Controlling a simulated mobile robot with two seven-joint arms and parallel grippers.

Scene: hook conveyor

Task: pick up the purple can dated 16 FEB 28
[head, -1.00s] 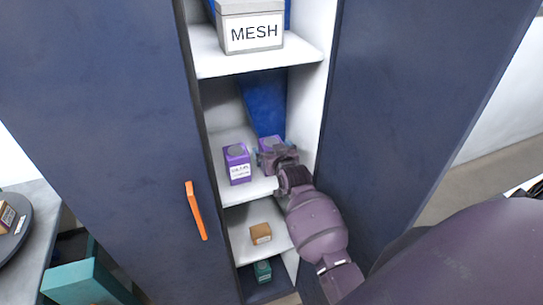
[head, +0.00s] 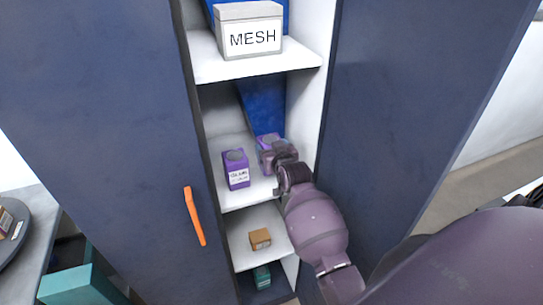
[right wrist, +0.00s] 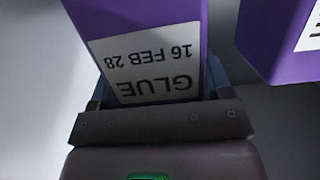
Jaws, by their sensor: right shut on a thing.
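The purple can dated 16 FEB 28 shows upside down in the right wrist view (right wrist: 140,18), its white label reading GLUE and 16 FEB 28. My right gripper (right wrist: 155,98) is shut on it, with the fingers at its two sides. In the head view the can (head: 267,140) is on the cabinet's middle shelf, mostly hidden behind my right gripper (head: 270,152). A second purple can (head: 236,168) stands to its left, apart from it; it also shows in the right wrist view (right wrist: 270,40), its date cut off. My left gripper is not in view.
A grey box labelled MESH (head: 248,14) stands on the shelf above (head: 215,68). A brown box (head: 260,238) and a teal can (head: 262,275) are on lower levels. The cabinet's side walls are close around my right arm. An orange handle (head: 195,216) is on the left door.

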